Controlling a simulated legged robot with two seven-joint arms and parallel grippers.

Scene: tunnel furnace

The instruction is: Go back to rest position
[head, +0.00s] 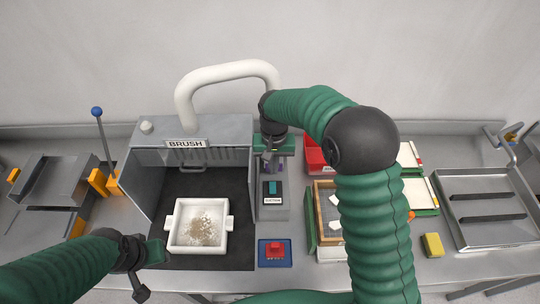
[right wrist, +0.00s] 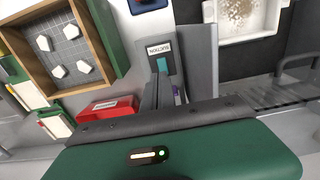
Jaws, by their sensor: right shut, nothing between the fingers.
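My right gripper (head: 268,154) is shut and empty. It hangs above the back of the grey suction switch box (head: 271,213), beside the brush hood, and appears clear of it. Its green body fills the bottom of the right wrist view (right wrist: 170,150). My left gripper (head: 142,270) is at the lower left, left of the white tray, near the front edge of the bench. Its fingers are too small and dark to tell whether they are open. The switch box has a teal rocker (head: 272,187), which also shows in the right wrist view (right wrist: 162,65).
The brush hood (head: 150,158) covers a dark mat with a white tray (head: 228,220) holding brown grit. A blue pad with a red block (head: 274,250) lies in front. A red bin (head: 314,158), a wooden sieve frame (head: 318,199) and a yellow block (head: 432,245) are right.

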